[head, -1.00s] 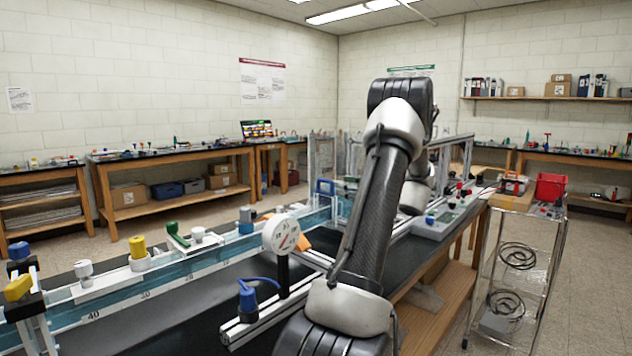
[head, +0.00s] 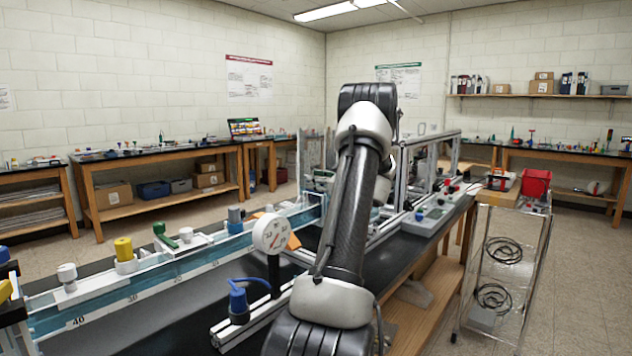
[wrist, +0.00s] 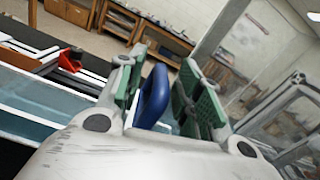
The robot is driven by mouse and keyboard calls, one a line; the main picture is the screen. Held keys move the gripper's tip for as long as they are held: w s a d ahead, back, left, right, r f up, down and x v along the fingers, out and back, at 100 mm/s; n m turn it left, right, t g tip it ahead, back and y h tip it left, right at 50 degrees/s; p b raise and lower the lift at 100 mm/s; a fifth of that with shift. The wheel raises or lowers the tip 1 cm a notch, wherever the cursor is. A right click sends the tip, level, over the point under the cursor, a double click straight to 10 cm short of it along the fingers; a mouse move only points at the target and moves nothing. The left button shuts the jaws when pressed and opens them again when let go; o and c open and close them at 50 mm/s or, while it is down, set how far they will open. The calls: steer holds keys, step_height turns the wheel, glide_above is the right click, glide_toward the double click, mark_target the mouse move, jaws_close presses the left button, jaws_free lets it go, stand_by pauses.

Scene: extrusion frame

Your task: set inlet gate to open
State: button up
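A blue loop-shaped handle (wrist: 153,98), which looks like the inlet gate's handle, stands between the green-padded fingers of my gripper (wrist: 162,62) in the wrist view. The fingers are apart on either side of it. The handle is closer to the left finger, and clear space shows on its right. Whether the left pad touches it I cannot tell. In the head view my arm hides most of the gripper, and I cannot make out the blue handle. The water channel (head: 190,262) runs along the bench toward the far end, left of my arm.
A round dial gauge (head: 270,236) and a blue-capped fitting (head: 238,300) stand close left of my arm. Yellow (head: 124,249) and green knobs line the channel. Metal framing (head: 437,155) rises beyond the arm. A wire cart (head: 505,270) stands at right.

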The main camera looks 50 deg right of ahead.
jaws_close()
steer(key=shift+r, duration=0.1)
step_height(320, 180, up, 5)
steer(key=shift+f, duration=0.15)
jaws_free()
steer(key=shift+s, duration=0.1)
